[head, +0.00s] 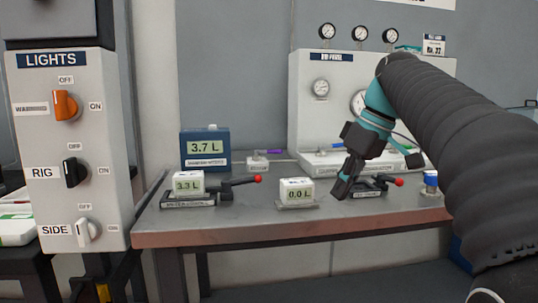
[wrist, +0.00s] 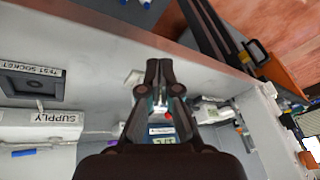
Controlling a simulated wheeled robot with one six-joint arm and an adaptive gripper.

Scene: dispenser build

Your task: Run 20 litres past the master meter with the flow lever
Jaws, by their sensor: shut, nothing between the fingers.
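The blue meter box (head: 205,147) reads 3.7 L at the back left of the bench; its label is too blurred to read surely. A white meter (head: 188,183) in front reads 3.3 L, and another white meter (head: 295,192) reads 0.0 L. A black lever with a red knob (head: 258,179) points right from the 3.3 L meter. A second red-knobbed lever (head: 399,183) stands at the right, partly behind my gripper (head: 345,186). My gripper is shut and empty, just left of that lever; contact cannot be told. The wrist view shows its closed fingers (wrist: 159,75) and a red knob (wrist: 168,115).
A white panel (head: 320,120) with several gauges stands behind the bench (head: 290,228). A lights box (head: 62,150) with three switches stands at the left. A blue-topped item (head: 431,180) is right of the right lever. The wrist view shows a supply label (wrist: 55,118).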

